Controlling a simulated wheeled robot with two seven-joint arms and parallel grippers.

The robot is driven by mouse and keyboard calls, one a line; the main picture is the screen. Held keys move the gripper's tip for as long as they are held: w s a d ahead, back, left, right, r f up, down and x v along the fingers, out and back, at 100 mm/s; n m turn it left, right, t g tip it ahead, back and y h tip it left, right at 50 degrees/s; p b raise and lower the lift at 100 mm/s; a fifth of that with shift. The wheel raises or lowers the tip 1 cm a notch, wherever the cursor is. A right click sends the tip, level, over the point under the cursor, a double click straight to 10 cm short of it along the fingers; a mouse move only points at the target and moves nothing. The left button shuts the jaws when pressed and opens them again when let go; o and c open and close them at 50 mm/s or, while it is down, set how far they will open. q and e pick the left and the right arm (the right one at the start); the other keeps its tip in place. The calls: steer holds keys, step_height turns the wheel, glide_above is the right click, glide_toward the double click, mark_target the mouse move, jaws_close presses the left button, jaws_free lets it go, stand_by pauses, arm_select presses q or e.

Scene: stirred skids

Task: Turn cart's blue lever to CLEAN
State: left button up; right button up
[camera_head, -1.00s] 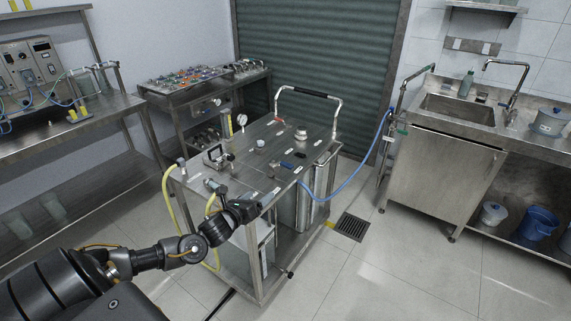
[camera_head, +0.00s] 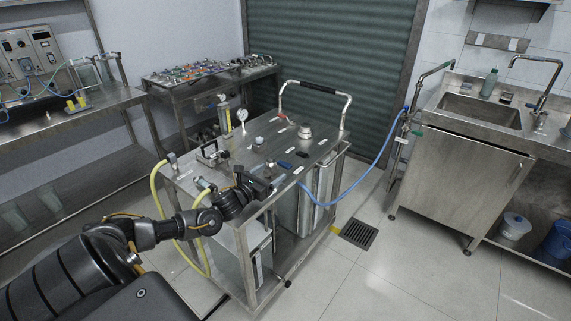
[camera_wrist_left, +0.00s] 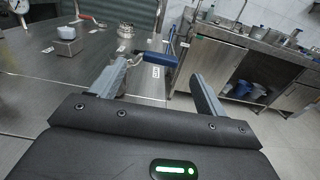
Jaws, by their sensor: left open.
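The cart's blue lever (camera_head: 286,164) is on the steel top, near its right edge. In the left wrist view the blue lever (camera_wrist_left: 158,60) lies ahead between the two finger lines, its handle pointing right. My left gripper (camera_head: 275,182) is over the cart's front right part, just short of the lever. In the left wrist view the left gripper (camera_wrist_left: 162,74) is open and empty, with the left finger close to the lever's pivot end. Contact cannot be told. A small white label (camera_wrist_left: 155,72) sits below the lever; its lettering is unreadable. My right gripper is not in view.
The cart top (camera_head: 262,135) also carries a red lever (camera_head: 281,117), a gauge (camera_head: 242,115), a round fitting (camera_head: 304,132) and a grey block (camera_wrist_left: 68,40). A blue hose (camera_head: 350,190) runs from the cart to the sink unit. A yellow hose (camera_head: 155,190) hangs at left.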

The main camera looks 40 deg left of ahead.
mark_target(283, 166)
arm_select(q)
steer(key=w, duration=0.8)
steer(key=shift+w+p, duration=0.1)
steer(key=shift+p, duration=0.2)
steer(key=shift+d+f, duration=0.1)
steer(key=shift+f, duration=0.05)
steer(key=c, duration=1.2)
